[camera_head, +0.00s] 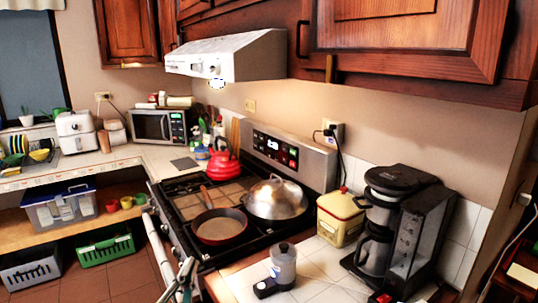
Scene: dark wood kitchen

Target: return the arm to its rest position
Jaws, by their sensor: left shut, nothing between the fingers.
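Most of the left arm is below the picture. My right gripper is not in view.
The stove bears a frying pan (219,228), a domed metal lid (276,199) and a red kettle (224,161). A grey canister (283,264) and a coffee maker (395,232) stand on the right counter.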

